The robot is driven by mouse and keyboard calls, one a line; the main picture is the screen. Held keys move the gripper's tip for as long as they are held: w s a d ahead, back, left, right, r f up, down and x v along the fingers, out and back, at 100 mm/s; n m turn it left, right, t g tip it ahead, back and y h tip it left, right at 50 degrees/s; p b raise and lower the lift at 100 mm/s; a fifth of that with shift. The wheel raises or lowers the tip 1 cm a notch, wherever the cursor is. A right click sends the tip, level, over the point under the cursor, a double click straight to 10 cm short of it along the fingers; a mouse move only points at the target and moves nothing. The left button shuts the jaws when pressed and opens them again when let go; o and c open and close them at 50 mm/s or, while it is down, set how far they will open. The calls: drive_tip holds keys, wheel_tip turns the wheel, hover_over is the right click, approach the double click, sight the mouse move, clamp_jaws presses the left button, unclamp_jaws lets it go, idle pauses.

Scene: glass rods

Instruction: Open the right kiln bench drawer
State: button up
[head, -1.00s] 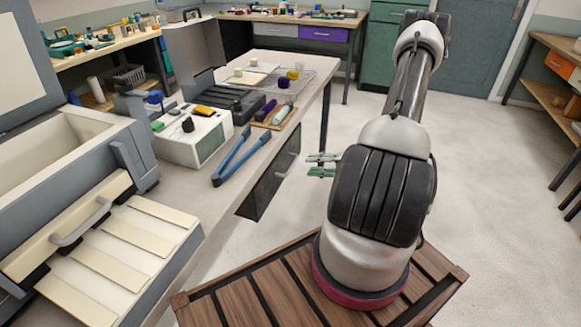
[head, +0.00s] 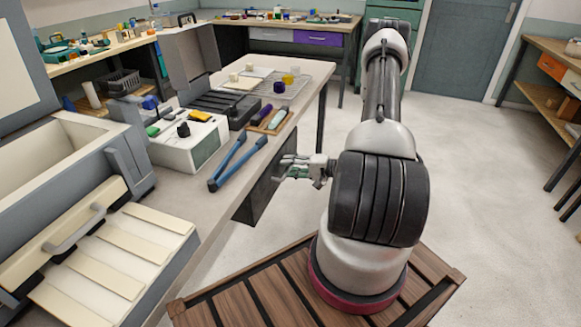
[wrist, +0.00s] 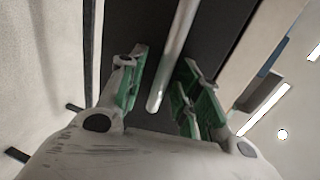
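The kiln bench drawer (head: 254,200) has a dark front under the bench's edge and looks shut in the head view. Its light bar handle (wrist: 174,52) shows in the wrist view, lying between my spread fingers against the dark front. My gripper (head: 284,169) is at the drawer front in the head view and hides the handle there. It also shows in the wrist view (wrist: 160,88), open, with green finger pads on either side of the bar. I cannot tell whether either pad touches the bar.
The kiln bench (head: 205,185) bears blue-handled tongs (head: 232,165) near its edge, a white box (head: 190,140) and a wire rack (head: 285,80). A grey kiln (head: 60,165) stands at the left. The floor (head: 470,200) at the right is clear.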

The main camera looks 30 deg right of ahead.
drive_tip(key=shift+c, duration=0.4)
clamp_jaws()
drive_tip(key=shift+s, duration=0.1)
drive_tip(key=f+v, duration=0.3)
drive_tip(key=v, duration=1.1)
drive_tip(key=s+f+v, duration=0.1)
drive_tip(key=f+v, duration=0.2)
drive_tip(key=v, duration=1.1)
drive_tip(key=shift+d, duration=0.45)
drive_tip(key=shift+s, duration=0.1)
drive_tip(key=shift+o, duration=0.4)
unclamp_jaws()
